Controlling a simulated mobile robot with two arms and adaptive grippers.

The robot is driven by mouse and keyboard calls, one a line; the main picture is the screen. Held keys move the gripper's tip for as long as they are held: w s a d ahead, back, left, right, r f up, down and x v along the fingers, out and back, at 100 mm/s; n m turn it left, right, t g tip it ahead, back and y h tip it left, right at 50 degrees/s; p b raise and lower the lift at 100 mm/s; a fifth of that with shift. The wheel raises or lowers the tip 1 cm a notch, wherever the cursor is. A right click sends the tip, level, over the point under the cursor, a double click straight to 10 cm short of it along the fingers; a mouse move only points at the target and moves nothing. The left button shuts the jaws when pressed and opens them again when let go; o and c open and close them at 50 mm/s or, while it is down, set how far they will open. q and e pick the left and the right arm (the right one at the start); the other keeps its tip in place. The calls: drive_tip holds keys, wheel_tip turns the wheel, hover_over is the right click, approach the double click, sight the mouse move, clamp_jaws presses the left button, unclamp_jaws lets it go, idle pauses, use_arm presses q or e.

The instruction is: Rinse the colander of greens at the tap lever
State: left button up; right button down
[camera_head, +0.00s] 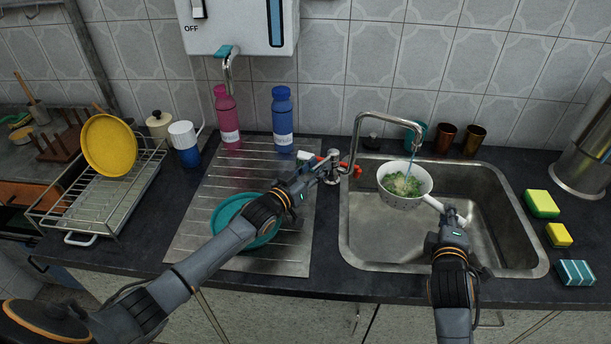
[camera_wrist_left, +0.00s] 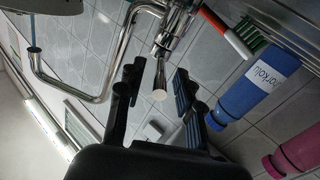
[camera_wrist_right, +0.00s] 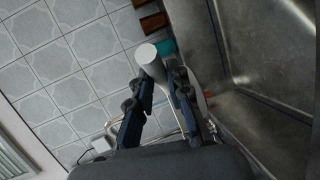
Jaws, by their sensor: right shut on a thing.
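The white colander (camera_head: 390,197) holds chopped greens (camera_head: 402,184) over the sink, under the tap spout (camera_head: 412,127). A thin bluish stream of water runs from the spout into it. My right gripper (camera_head: 452,219) is shut on the colander's white handle (camera_head: 434,204); the handle's round end shows between the fingers in the right wrist view (camera_wrist_right: 147,54). My left gripper (camera_head: 318,170) is at the tap's base, beside the chrome tap lever (camera_wrist_left: 159,88). In the left wrist view its fingers (camera_wrist_left: 157,98) stand apart on either side of the lever's end, with gaps visible.
The steel sink (camera_head: 365,245) is otherwise empty. A teal bowl (camera_head: 226,212) lies on the drainboard under my left arm. Pink (camera_head: 227,118) and blue (camera_head: 282,120) bottles stand behind it. Brown cups (camera_head: 445,137) stand behind the sink; sponges (camera_head: 541,203) lie at its right.

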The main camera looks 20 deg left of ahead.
use_arm(q)
drive_tip(key=v, duration=1.1)
drive_tip(key=shift+s, duration=0.2)
idle(0.4)
